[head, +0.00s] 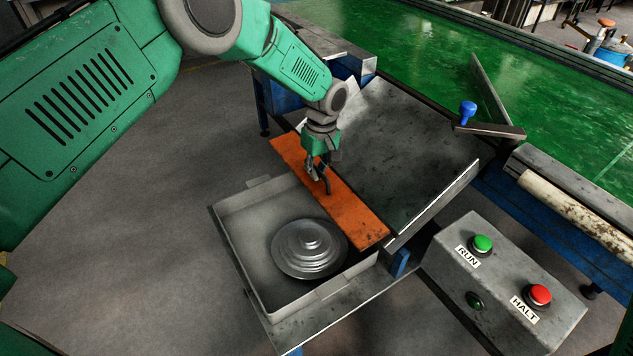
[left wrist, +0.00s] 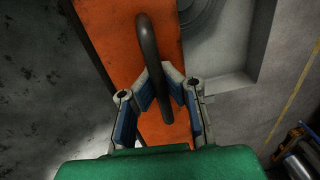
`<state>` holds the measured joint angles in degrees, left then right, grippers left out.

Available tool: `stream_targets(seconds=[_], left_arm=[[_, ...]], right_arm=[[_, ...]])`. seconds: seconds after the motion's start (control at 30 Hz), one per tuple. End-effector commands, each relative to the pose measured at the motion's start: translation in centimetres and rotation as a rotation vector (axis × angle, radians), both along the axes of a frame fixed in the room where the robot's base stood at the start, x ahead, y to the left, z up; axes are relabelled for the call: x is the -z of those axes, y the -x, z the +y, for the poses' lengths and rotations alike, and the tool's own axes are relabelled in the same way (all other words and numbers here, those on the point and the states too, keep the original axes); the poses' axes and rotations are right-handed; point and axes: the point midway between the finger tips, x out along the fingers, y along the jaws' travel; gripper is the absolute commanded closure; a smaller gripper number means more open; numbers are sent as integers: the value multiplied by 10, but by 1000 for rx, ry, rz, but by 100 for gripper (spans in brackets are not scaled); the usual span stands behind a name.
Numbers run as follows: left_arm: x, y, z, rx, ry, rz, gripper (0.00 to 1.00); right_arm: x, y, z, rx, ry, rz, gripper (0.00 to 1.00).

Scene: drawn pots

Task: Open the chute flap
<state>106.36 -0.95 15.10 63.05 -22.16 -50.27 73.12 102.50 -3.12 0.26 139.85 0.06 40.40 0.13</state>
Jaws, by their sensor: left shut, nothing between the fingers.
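The chute flap (head: 352,208) is a long orange plate with worn edges across the lower end of the grey metal chute (head: 410,140). I cannot tell how far it is tilted. A dark curved handle (left wrist: 148,45) stands up from the flap (left wrist: 115,30). My left gripper (head: 320,180) is over the flap at this handle. My right gripper is not in view.
A grey tray (head: 232,222) with a round stepped metal part (head: 309,250) stands just below the flap. A control box (head: 500,275) with green and red buttons is at the right. A blue-knobbed lever (head: 490,128) and green conveyor (head: 440,60) lie beyond the chute.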

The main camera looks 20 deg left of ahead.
Motion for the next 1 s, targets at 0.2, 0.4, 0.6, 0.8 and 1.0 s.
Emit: stream_targets(seconds=[0.2,0.4,0.6,0.8,1.0], left_arm=[[-3,-4,-4,1,-75,93,100],[-9,-6,-4,0,-111,142,98],[-11,-6,-4,-1,-109,140,69],[-11,-7,-4,-1,-108,139,69],[-32,-12,-7,-1,-110,134,69]], right_arm=[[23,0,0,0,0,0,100],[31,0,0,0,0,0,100],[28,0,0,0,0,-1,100],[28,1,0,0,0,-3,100],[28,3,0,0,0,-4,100]])
